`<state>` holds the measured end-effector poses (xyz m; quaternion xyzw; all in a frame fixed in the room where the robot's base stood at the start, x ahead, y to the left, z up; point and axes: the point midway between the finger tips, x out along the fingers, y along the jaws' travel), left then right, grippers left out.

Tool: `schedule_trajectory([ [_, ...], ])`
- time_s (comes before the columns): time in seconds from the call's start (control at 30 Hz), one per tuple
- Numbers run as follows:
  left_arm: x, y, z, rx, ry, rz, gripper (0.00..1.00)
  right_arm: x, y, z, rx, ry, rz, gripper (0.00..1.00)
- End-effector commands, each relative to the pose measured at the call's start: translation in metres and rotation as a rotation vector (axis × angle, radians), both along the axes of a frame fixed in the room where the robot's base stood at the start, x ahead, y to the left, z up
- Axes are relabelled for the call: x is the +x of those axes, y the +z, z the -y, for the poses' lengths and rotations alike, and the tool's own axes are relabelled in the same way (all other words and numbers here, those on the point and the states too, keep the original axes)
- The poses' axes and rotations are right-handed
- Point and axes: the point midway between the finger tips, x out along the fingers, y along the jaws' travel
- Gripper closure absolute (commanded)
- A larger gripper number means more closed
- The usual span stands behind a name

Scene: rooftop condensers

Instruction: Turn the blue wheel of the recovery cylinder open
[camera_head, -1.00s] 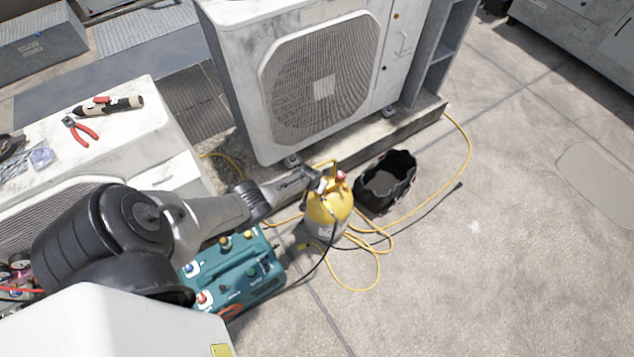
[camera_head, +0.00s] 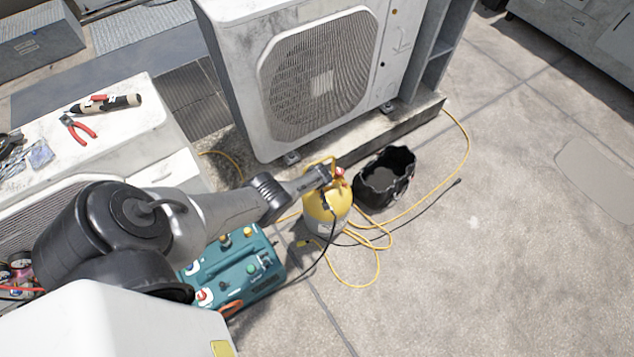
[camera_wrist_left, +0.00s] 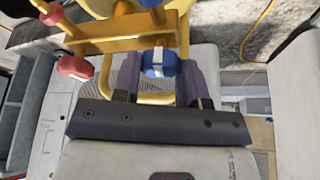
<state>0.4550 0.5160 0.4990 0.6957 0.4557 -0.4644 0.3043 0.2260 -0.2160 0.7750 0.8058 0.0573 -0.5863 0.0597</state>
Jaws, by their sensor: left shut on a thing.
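The yellow recovery cylinder (camera_head: 326,215) stands upright on the rooftop floor. My left gripper (camera_head: 326,174) is at its top and partly hides the valves. In the left wrist view, the blue wheel (camera_wrist_left: 158,63) with a white mark sits between the two fingers of my left gripper (camera_wrist_left: 155,75), which is shut on it. A red wheel (camera_wrist_left: 75,67) on the same brass-coloured valve body (camera_wrist_left: 115,45) is to the left, clear of the fingers. My right gripper is in neither view.
A yellow hose (camera_head: 372,270) and a black cable loop around the cylinder. The condenser (camera_head: 255,95) stands behind. Floor at the right is open.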

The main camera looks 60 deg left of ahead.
Motion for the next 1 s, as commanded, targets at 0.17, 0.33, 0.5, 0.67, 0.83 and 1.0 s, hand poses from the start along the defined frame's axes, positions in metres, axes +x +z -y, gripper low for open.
schedule_trajectory([
  [0.17, 0.0004, -0.0001, 0.0006, -0.001, 0.023, 0.001, 0.85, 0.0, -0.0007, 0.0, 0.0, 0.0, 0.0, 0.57],
  [0.33, 0.0003, -0.0001, 0.0006, -0.001, 0.027, 0.0, 0.85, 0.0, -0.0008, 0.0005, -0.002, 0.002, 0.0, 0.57],
  [0.5, 0.0001, -0.0002, 0.0005, -0.001, 0.027, 0.0, 0.85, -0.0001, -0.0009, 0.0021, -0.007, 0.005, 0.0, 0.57],
  [0.67, 0.0, -0.0003, 0.0006, -0.002, 0.027, 0.0, 0.52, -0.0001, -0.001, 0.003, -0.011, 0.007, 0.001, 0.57],
  [0.83, -0.0001, -0.0004, 0.0005, -0.001, 0.026, 0.0, 0.36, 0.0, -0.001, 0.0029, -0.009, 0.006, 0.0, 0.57],
  [1.0, -0.0001, -0.0003, 0.0003, -0.001, 0.026, 0.0, 0.35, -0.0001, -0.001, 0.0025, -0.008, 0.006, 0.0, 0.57],
])
